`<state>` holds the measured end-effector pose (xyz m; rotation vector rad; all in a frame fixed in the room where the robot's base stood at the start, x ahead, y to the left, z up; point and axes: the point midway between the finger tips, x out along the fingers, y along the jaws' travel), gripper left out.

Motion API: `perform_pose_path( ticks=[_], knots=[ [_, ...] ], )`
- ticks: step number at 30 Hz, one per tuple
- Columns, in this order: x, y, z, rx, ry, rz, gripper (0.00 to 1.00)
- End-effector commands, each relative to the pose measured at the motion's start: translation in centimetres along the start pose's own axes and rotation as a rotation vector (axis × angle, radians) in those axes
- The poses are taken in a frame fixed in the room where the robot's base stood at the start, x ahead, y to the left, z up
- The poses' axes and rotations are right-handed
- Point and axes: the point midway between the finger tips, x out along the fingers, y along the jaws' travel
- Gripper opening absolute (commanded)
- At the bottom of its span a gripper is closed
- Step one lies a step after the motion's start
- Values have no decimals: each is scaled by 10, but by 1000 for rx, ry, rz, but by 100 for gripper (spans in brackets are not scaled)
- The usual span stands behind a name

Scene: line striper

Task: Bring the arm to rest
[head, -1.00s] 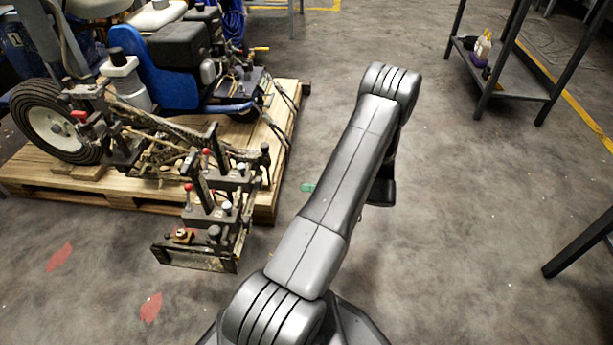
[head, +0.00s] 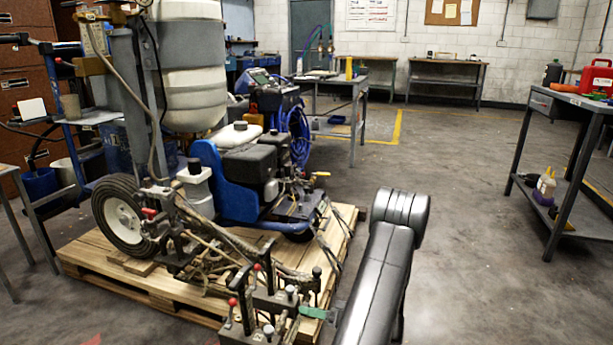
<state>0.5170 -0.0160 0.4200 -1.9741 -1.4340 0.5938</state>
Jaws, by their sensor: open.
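My arm rises from the bottom of the head view, to the right of the line striper (head: 232,170). Its black and grey link slants up and right to a rounded joint. My gripper is out of sight, so its fingers and anything near them are hidden. The line striper is blue, black and white, with a wheel, hoses and red-knobbed levers. It stands on a wooden pallet (head: 110,268).
A dark metal workbench (head: 560,97) stands at the right, with a red container (head: 597,77) on top and bottles on its lower shelf. More benches (head: 447,78) line the back wall. Open concrete floor (head: 470,200) lies between my arm and the right bench.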

Motion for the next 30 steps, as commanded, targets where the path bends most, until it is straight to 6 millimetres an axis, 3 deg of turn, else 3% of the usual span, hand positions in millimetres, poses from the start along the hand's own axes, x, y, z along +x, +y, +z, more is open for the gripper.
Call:
perform_pose_path(
  ticks=[11,16,30],
  knots=[
    [1,0,0,4,0,0,53],
    [-9,0,-1,0,0,2,53],
    [-96,-1,-2,0,2,4,53]
  ],
)
